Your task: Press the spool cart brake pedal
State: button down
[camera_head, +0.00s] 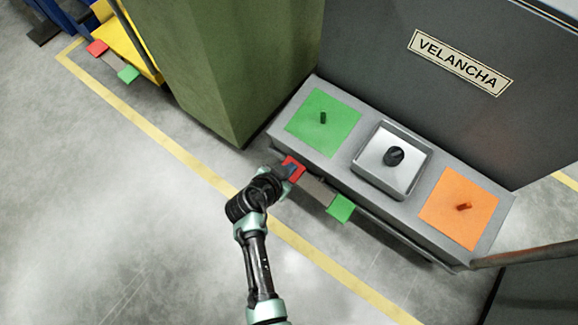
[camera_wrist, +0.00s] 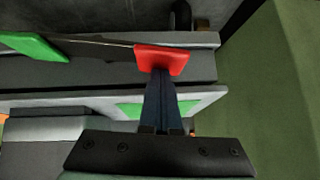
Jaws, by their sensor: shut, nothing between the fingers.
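The grey spool cart (camera_head: 338,172) stands on the right in the head view. A red pedal (camera_head: 296,168) and a green pedal (camera_head: 341,208) stick out along its near lower side, joined by a bar. In the wrist view the red pedal (camera_wrist: 150,53) is at top centre and the green pedal (camera_wrist: 35,46) at top left. My gripper (camera_head: 287,172) is at the red pedal and partly covers it. In the wrist view my gripper (camera_wrist: 163,74) has its fingers shut together, empty, with tips overlapping the red pedal's edge. I cannot tell whether they press on it.
On the cart lie a green square (camera_head: 335,108), a white tray (camera_head: 369,160) with a black knob, and an orange square (camera_head: 450,225). A green cabinet (camera_head: 225,60) stands left of it. A yellow cart (camera_head: 122,45) has similar pedals. Floor beyond the yellow line (camera_head: 180,150) is clear.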

jog(key=shift+w+a+f+n+g+h+b, duration=0.15)
jog(key=shift+a+f+n+g+h+b, duration=0.1)
jog(key=shift+f+b, duration=0.2)
jog(key=shift+w+a+f+n+g+h+b, duration=0.15)
jog(key=shift+f+h+b, duration=0.1)
jog(key=shift+f+b, duration=0.15)
jog(key=shift+w+a+f+b, duration=0.1)
jog(key=shift+a+f+b, duration=0.05)
jog(key=shift+f+b, duration=0.4)
jog(key=shift+w+a+f+b, duration=0.1)
jog(key=shift+a+f+b, duration=0.05)
jog(key=shift+f+b, duration=0.35)
